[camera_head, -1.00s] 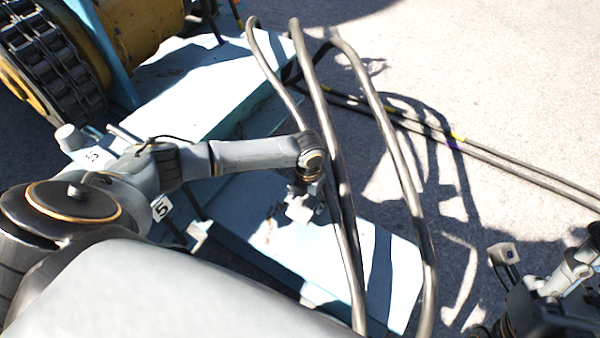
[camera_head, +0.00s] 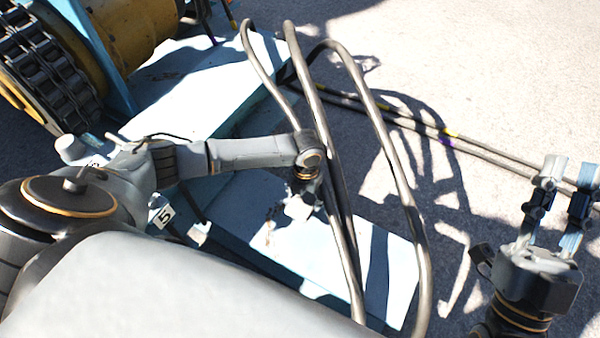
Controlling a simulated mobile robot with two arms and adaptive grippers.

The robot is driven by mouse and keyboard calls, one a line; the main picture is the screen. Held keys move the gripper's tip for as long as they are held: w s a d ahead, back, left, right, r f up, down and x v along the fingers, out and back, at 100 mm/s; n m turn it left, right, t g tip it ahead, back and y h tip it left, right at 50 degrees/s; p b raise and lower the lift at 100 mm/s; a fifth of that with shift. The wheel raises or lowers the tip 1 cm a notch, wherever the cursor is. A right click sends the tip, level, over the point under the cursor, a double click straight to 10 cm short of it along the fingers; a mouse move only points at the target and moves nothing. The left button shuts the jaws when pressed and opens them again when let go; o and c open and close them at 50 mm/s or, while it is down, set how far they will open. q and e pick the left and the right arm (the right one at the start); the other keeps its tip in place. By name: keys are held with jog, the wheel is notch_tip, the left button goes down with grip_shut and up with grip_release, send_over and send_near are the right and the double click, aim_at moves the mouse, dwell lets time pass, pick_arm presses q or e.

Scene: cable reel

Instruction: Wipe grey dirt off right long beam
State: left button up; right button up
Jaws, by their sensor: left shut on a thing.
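The pale blue long beam (camera_head: 375,262) on the right runs from under my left arm to the lower middle, sunlit with shadow stripes across it. A small dark patch (camera_head: 270,222) shows on it; I cannot tell whether it is grey dirt or shadow. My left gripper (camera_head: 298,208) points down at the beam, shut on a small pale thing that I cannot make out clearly. Contact with the beam is not clear. My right gripper (camera_head: 571,174) is at the right edge, fingers up, open and empty, away from the beam.
Bent grey tubes (camera_head: 400,180) arch over the beam, close to the right of my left gripper. Another pale blue beam (camera_head: 195,95) lies further back, near the yellow reel drum (camera_head: 135,35) and black chain (camera_head: 45,70).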

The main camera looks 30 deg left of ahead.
pick_arm(q)
jog(key=shift+r+p, duration=0.6)
jog(key=shift+p, duration=0.1)
jog(key=shift+r+p, duration=0.2)
jog(key=shift+p, duration=0.1)
jog(key=shift+r, duration=0.2)
pick_arm(e)
jog(key=w+f+g+h, duration=0.3)
jog(key=w+f+g, duration=0.2)
jog(key=f, duration=0.5)
jog(key=shift+w+a+g, duration=0.15)
jog(key=shift+a+g, duration=0.2)
jog(key=shift+g, duration=0.65)
